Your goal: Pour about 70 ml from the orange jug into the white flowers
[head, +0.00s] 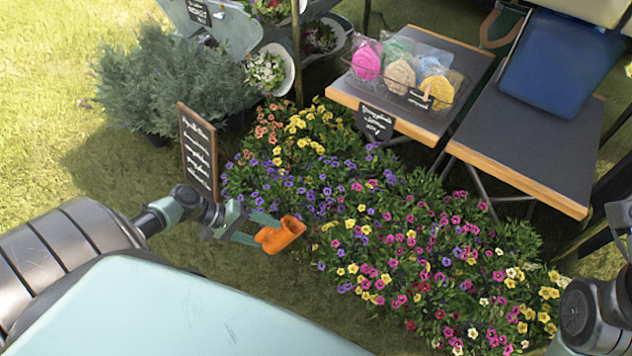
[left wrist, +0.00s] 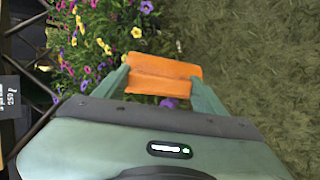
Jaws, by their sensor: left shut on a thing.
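The orange jug (head: 285,235) is held by my left gripper (head: 262,229) over the grass, at the left edge of the flower bed. In the left wrist view the jug (left wrist: 165,75) sits between the two green fingers of that gripper (left wrist: 163,82). It looks tilted in the head view; its contents are hidden, and no stream shows. White flowers (head: 265,72) fill a round white pot at the top. A few whitish blooms (head: 472,333) also show at the bed's lower right. Of my right arm, only links show at the right edge; its gripper is out of view.
A bed of purple, pink and yellow flowers (head: 400,235) lies right of the jug. A chalkboard sign (head: 198,150) stands behind my left arm. Wooden-edged tables (head: 520,140) stand behind the bed, one with a wire basket. Open grass (head: 50,130) lies left.

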